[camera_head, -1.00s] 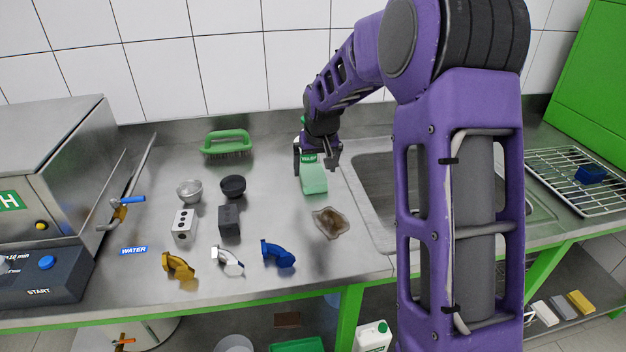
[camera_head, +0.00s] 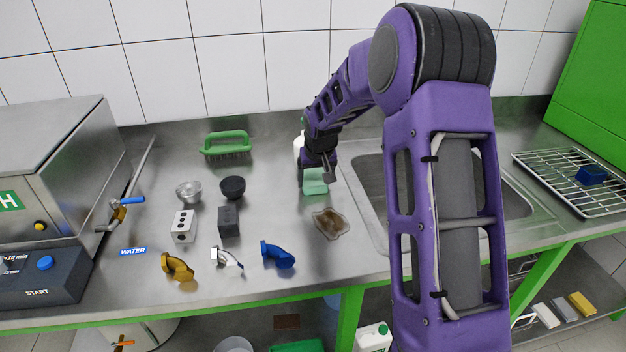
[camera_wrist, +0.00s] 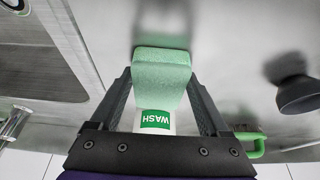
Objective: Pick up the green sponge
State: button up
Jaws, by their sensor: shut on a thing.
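The green sponge (camera_head: 314,181) is a pale green block on the steel counter, left of the sink. In the wrist view the sponge (camera_wrist: 161,75) lies between the two dark fingers. My gripper (camera_wrist: 160,90) is shut on it, with a finger along each side. In the head view my gripper (camera_head: 314,170) reaches down to the sponge from behind and hides part of it. Whether the sponge still touches the counter I cannot tell.
A white WASH bottle (camera_wrist: 154,121) stands just behind the sponge. A brown stain (camera_head: 331,224) lies in front of it. The sink (camera_head: 371,205) is to the right. A dark cup (camera_head: 232,187), a green brush (camera_head: 227,144) and several pipe fittings lie to the left.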

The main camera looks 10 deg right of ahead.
aim_at(313, 176)
jog(key=c, duration=0.3)
jog(key=shift+r, duration=0.6)
jog(key=shift+c, duration=0.2)
notch_tip(313, 176, up, 2)
jog(key=shift+r, duration=0.2)
jog(key=s, duration=1.8)
